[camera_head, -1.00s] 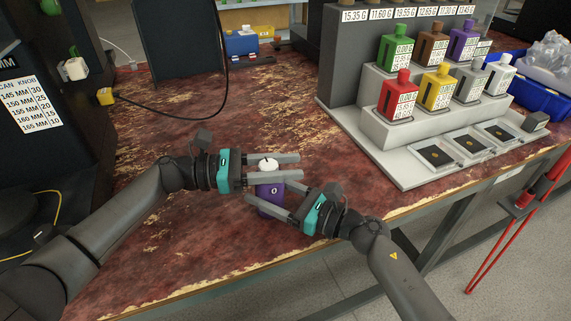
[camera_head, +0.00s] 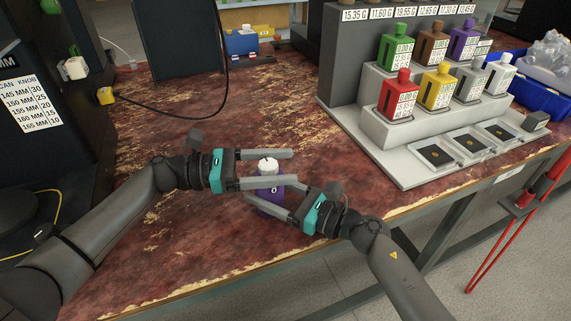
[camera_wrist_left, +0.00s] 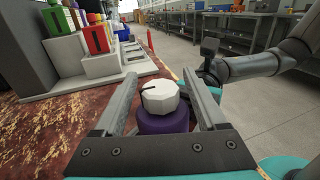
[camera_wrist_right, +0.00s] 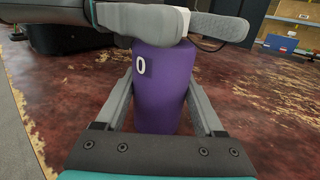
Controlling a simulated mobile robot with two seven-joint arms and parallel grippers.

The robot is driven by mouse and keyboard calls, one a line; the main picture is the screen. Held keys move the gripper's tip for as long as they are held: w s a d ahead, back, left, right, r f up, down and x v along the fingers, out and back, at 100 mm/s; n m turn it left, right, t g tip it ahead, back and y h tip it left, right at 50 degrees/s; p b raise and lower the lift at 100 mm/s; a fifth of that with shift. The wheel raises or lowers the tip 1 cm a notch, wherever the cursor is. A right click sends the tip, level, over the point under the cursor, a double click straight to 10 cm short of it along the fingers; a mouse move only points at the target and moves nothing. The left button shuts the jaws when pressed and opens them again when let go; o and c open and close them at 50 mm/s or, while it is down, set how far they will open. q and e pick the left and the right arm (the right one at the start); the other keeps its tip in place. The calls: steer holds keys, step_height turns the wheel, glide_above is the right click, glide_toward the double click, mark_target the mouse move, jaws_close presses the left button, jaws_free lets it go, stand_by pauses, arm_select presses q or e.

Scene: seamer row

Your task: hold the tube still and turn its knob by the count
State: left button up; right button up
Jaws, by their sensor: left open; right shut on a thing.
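The purple tube (camera_head: 270,203) stands upright on the worn red table, with a white "0" on its side. My right gripper (camera_head: 268,205) is shut around its body, and the right wrist view shows the tube (camera_wrist_right: 162,85) between the fingers. The white faceted knob (camera_head: 267,165) sits on top of the tube. In the left wrist view the knob (camera_wrist_left: 159,97) has a dark pointer line toward the left. My left gripper (camera_head: 280,168) is open, its fingers on either side of the knob with gaps. The tube's lower part is partly hidden by my right fingers.
A grey stepped rack (camera_head: 390,130) with several coloured bottles stands at the right, with small trays in front. A chart headed "CAN KNOB" (camera_head: 33,105) hangs at the left. A black cable (camera_head: 190,108) crosses the back of the table.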

arm_select(q)
steer(key=a, duration=0.6)
steer(key=shift+a, duration=0.15)
arm_select(e)
steer(key=o, duration=1.5)
